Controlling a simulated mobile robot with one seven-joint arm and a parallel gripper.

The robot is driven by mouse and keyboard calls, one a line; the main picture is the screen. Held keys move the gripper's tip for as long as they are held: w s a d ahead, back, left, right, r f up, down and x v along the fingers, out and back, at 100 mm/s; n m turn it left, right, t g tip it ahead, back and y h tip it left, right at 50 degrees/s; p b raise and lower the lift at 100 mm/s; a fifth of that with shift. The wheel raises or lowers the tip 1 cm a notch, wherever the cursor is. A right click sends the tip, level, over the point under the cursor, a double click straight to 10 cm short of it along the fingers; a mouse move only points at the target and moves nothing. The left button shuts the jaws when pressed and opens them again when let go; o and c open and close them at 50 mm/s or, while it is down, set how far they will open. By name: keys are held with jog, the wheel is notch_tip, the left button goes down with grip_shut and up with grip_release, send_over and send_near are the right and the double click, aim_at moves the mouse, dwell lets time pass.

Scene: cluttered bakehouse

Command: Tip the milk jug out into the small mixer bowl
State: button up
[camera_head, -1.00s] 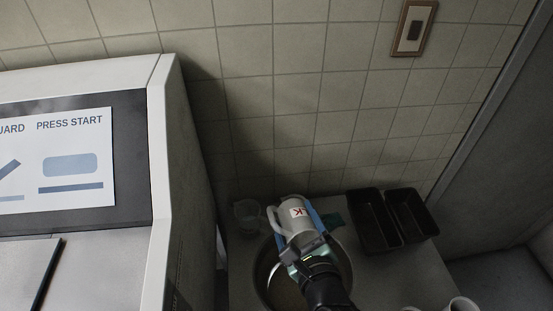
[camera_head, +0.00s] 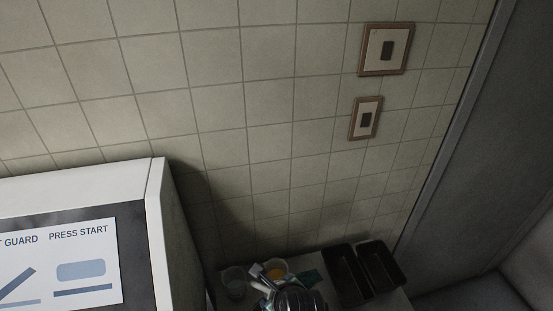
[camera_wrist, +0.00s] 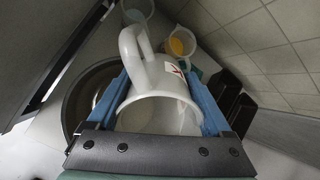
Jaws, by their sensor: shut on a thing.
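The milk jug, a pale grey jug with a handle and a red-lettered label, fills the middle of the wrist view (camera_wrist: 150,101). My gripper (camera_wrist: 162,82) is shut on it, with a blue finger on each side. Its open mouth faces the wrist camera and the inside looks pale; I cannot tell its tilt or what it holds. The steel mixer bowl (camera_wrist: 76,103) is to the left of the jug in the wrist view, partly hidden by the finger and jug. In the head view my gripper is at the bottom edge, and the bowl is not visible.
A clear tub (camera_head: 235,283) and a container with orange contents (camera_head: 276,268) stand near the wall. Two dark loaf tins (camera_head: 347,272) (camera_head: 381,268) are to the right. A white machine (camera_head: 158,230) stands left. The tiled wall closes off the back.

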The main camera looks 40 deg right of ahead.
jog(key=shift+s+g+y, duration=0.15)
jog(key=shift+g+y, duration=0.25)
jog(key=shift+g, duration=0.7)
jog(key=shift+s+a+f+g+y+p, duration=0.25)
jog(key=shift+g+p, duration=0.25)
jog(key=shift+p, duration=0.3)
jog(key=f+g, duration=0.1)
jog(key=s+f+g+y+b, duration=0.1)
jog(key=shift+a+g+y, duration=0.2)
jog(key=shift+g+y, duration=0.05)
jog(key=shift+g, duration=0.05)
notch_tip(320, 180, up, 2)
jog(key=p, duration=0.2)
jog(key=shift+r+p, duration=0.2)
jog(key=shift+p, duration=0.15)
jog(key=shift+s+r, duration=0.15)
jog(key=shift+r, duration=0.65)
